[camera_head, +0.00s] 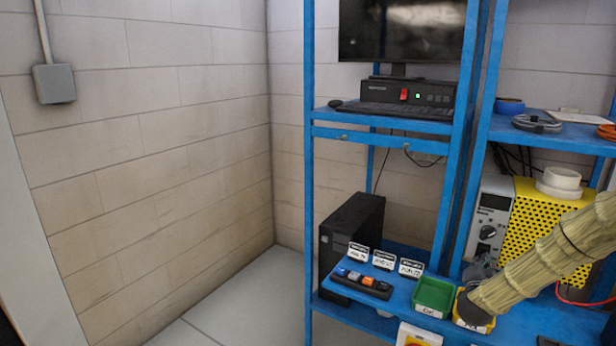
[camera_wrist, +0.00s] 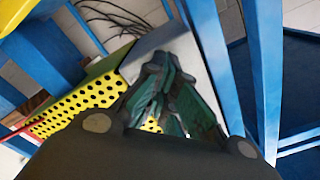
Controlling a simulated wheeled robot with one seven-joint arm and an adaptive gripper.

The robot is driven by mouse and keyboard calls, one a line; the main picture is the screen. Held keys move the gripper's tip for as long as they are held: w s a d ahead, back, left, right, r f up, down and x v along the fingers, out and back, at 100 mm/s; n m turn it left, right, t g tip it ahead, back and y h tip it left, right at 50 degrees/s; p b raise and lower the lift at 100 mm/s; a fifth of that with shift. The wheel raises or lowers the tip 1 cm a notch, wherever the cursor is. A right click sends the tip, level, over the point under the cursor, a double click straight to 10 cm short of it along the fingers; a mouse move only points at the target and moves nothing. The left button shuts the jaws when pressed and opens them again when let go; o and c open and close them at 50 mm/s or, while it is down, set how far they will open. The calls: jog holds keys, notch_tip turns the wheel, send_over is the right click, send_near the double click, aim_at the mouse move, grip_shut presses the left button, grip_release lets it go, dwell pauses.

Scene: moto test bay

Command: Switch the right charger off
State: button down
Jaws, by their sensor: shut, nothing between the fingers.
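No unit in view carries a readable charger name, so I cannot tell which one is the right charger. A grey unit with a dial (camera_head: 490,225) stands on the right bench beside a yellow perforated box (camera_head: 535,225). A black box (camera_head: 375,90) with a red switch and a green light sits under the monitor. My gripper (camera_head: 474,310) is low over the yellow bin, below the grey unit, its fingers mostly hidden. In the wrist view my gripper (camera_wrist: 165,75) is shut and empty, in front of a grey surface, with the yellow perforated box (camera_wrist: 80,105) to its left.
A green bin (camera_head: 433,296) and a yellow bin (camera_head: 480,322) stand at the blue bench's front. A black strip with coloured blocks (camera_head: 362,284) and several labels lie left of them. Blue posts (camera_head: 460,130) divide the shelves. Loose cables hang behind. Floor at left is clear.

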jog(key=v, duration=0.8)
jog(key=shift+s+a+p, duration=0.15)
jog(key=shift+s+p, duration=0.15)
jog(key=shift+p, duration=0.05)
dwell(0.4)
jog(key=shift+f, duration=0.1)
